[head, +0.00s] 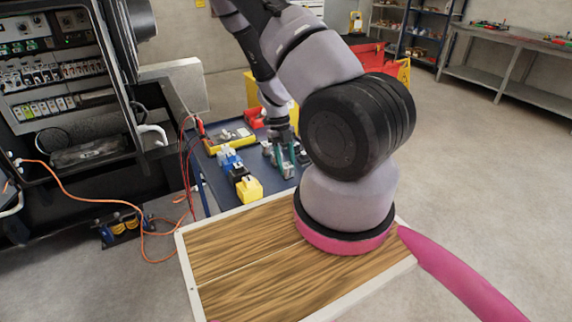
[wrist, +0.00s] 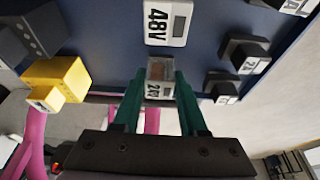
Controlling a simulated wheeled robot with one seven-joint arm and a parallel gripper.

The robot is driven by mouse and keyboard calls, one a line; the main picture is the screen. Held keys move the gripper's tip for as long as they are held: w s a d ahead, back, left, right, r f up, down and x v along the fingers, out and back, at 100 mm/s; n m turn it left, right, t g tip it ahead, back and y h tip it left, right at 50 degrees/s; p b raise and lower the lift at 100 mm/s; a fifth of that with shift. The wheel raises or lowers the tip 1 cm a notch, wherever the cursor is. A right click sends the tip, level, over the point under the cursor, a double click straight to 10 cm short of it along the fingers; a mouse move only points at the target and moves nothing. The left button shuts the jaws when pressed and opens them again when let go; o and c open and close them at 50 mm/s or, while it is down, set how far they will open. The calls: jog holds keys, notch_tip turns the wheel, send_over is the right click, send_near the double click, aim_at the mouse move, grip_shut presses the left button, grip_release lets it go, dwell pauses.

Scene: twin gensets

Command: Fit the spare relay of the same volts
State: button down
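My gripper (wrist: 160,75) has its green fingers on both sides of a small relay (wrist: 159,90) with a dark top and a pale label that looks like 24V. The relay fills most of the gap; I cannot tell if the fingers press on it. A relay labelled 48V (wrist: 168,22) lies just beyond. Two dark relays (wrist: 243,55) (wrist: 221,86) with partly readable labels stand to the right, and another label shows at the top right corner. In the head view my gripper (head: 284,155) is low over the blue table (head: 218,180), among the relays.
A yellow block (wrist: 57,80) is left of my gripper, with blue blocks (head: 230,160) behind it in the head view. A yellow meter (head: 228,138) with red and black leads lies at the back. The open genset cabinet (head: 60,90) stands at left.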

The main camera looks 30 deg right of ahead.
aim_at(286, 163)
jog(key=shift+r, duration=0.15)
jog(key=shift+r, duration=3.9)
